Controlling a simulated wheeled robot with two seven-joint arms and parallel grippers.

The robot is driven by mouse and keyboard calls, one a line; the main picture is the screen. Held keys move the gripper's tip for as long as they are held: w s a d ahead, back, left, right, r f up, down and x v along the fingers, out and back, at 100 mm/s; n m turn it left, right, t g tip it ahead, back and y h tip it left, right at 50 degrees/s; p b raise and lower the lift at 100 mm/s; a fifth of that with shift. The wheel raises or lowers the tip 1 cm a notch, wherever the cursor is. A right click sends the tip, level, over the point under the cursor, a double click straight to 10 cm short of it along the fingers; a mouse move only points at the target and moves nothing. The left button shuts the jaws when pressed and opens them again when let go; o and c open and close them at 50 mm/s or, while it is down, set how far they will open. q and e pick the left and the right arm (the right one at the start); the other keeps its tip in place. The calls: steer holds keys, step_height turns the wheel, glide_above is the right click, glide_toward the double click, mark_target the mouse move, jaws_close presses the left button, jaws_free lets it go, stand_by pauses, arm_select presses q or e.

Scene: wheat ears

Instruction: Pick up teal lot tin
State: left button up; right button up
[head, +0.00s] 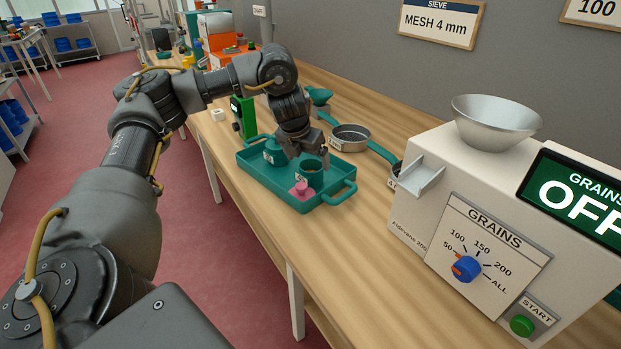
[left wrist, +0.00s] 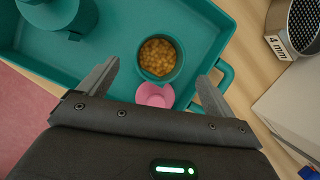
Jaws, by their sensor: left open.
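An open teal tin (head: 311,178) with yellow-brown grains in it stands in a teal tray (head: 335,200); it also shows in the left wrist view (left wrist: 177,73). A second teal tin (head: 274,156), with a lid and knob, stands beside it and is cut off at the top left of the left wrist view (left wrist: 62,14). A small pink knobbed piece (head: 301,189) lies next to the open tin. My left gripper (head: 308,158) is open and empty above the tray. In the left wrist view its fingers (left wrist: 158,72) lie to either side of the open tin, apart from it.
A sieve (head: 350,137) marked 4 mm lies right of the tray, with another handled piece (head: 381,153) nearby. A white grain counter (head: 480,210) with a metal funnel (head: 496,122) stands at the right. A green device (head: 243,117) is behind the tray. Bare bench lies in front.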

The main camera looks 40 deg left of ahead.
mark_target(312, 169)
arm_select(q)
steer(key=shift+x, duration=0.85)
steer(key=shift+w, duration=0.1)
steer(key=shift+w+f, duration=0.1)
steer(key=shift+f, duration=0.2)
steer(key=p+x, duration=0.1)
steer(key=x, duration=0.3)
steer(key=shift+w+a+f, duration=0.1)
steer(key=shift+w+a, duration=0.05)
steer(key=c, duration=1.1)
arm_select(e)
steer(key=shift+w+r, duration=0.45)
steer(key=shift+w, duration=0.3)
